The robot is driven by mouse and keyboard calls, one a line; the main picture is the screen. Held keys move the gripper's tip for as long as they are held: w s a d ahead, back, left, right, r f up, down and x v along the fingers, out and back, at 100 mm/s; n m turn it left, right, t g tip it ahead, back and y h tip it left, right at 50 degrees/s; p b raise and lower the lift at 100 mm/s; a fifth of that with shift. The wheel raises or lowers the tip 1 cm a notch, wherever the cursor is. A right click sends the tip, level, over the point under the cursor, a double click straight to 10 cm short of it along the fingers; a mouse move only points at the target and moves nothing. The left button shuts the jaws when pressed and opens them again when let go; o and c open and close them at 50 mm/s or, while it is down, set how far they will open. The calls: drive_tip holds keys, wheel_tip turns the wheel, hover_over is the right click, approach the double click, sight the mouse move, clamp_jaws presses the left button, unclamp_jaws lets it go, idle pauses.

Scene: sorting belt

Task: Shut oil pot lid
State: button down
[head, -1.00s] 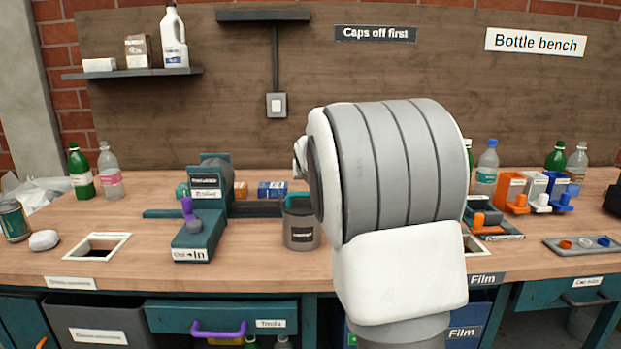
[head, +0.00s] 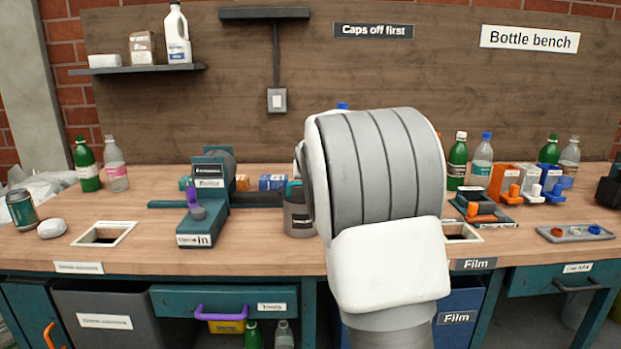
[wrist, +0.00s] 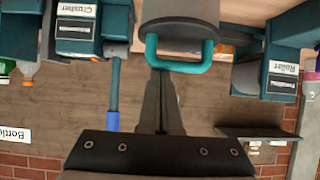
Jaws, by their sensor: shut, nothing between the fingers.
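A grey pot (head: 299,220) with a small dark label and some teal at its top stands mid-bench in the head view, its right side hidden behind my arm. I take it to be the oil pot. In the upside-down wrist view, a grey rounded part (wrist: 180,12) with a teal loop handle (wrist: 180,68) shows at the top centre; it looks like the pot's lid, but its angle is unclear. My gripper (wrist: 160,75) is shut and empty, its tips close by the teal handle. I cannot tell whether they touch. The head view hides my gripper behind the arm.
The teal roller machine (head: 208,200) with a purple lever stands left of the pot. The crusher (wrist: 85,28) with a blue-tipped lever is on the other side. Bottles (head: 459,160) and small coloured bins (head: 505,182) stand at right. Bench between roller and left chute (head: 104,234) is clear.

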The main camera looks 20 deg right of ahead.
drive_tip(key=shift+s+a+f+g, duration=0.15)
drive_tip(key=shift+f+g, duration=0.05)
drive_tip(key=shift+f, duration=0.45)
drive_tip(key=shift+s+a+f+g, duration=0.15)
drive_tip(key=shift+f+g, duration=0.05)
drive_tip(key=shift+f, duration=0.45)
drive_tip(key=r+p, duration=0.2)
drive_tip(key=r, duration=0.1)
drive_tip(key=w+r, duration=0.1)
drive_tip(key=r, duration=0.1)
drive_tip(key=shift+d+r+p, duration=0.15)
drive_tip(key=shift+r+p, duration=0.1)
drive_tip(key=shift+p, duration=0.15)
drive_tip(key=shift+s+r+t, duration=0.1)
drive_tip(key=shift+t, duration=0.2)
drive_tip(key=s+a+f+b, duration=0.1)
drive_tip(key=s+a+f, duration=0.1)
drive_tip(key=s+f, duration=0.2)
drive_tip(key=shift+s+a, duration=0.4)
drive_tip(key=shift+s, duration=1.4)
